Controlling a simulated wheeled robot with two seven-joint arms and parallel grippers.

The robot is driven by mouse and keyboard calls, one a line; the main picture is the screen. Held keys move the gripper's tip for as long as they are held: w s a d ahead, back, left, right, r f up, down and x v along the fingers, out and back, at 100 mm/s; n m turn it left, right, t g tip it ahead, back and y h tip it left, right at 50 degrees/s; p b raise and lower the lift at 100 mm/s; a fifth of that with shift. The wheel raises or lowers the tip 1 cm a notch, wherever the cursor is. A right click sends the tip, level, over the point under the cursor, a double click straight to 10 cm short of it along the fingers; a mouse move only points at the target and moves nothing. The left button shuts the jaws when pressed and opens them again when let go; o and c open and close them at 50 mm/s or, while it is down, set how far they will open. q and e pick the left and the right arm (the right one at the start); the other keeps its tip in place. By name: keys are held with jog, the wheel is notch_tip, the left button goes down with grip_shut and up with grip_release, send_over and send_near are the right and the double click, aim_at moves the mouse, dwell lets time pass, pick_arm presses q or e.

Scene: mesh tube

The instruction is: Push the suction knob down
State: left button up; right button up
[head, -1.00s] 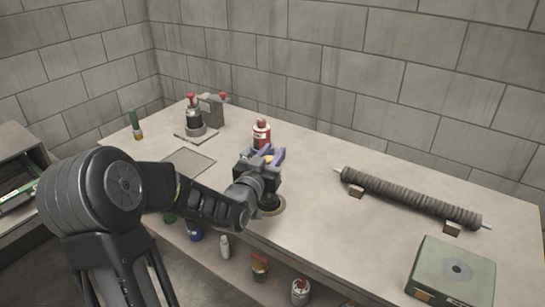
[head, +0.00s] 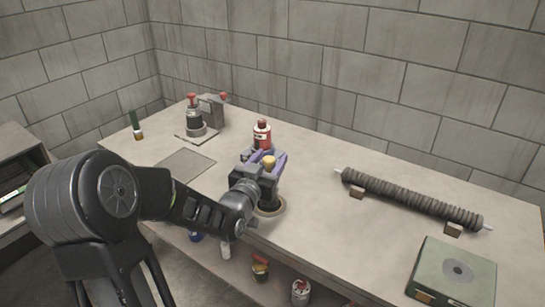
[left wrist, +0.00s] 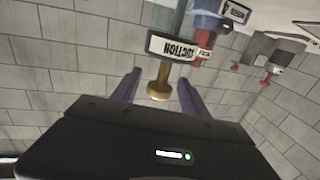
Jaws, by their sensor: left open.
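The suction knob (left wrist: 159,84) is a yellow-brown round cap on a thin stem, beside a white plate lettered SUCTION (left wrist: 178,48). In the head view the knob (head: 269,162) shows near the table's front edge. My left gripper (left wrist: 159,76) is open, with its two purple fingers on either side of the knob and visible gaps between. In the head view my left gripper (head: 267,156) covers most of the base below the knob. I cannot tell how far the gripper is from the knob in depth. My right gripper is not in view.
A red and white bottle (head: 262,135) stands just behind the knob on the table (head: 320,235). A ribbed mesh tube (head: 410,199) lies on supports at the right, with a green box (head: 455,275) in front. A red-topped device (head: 195,118) stands at the back left.

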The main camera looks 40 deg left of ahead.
aim_at(266, 165)
pick_arm(q)
jog(key=v, duration=0.5)
jog(key=shift+s+d, duration=0.1)
jog(key=shift+s, duration=0.25)
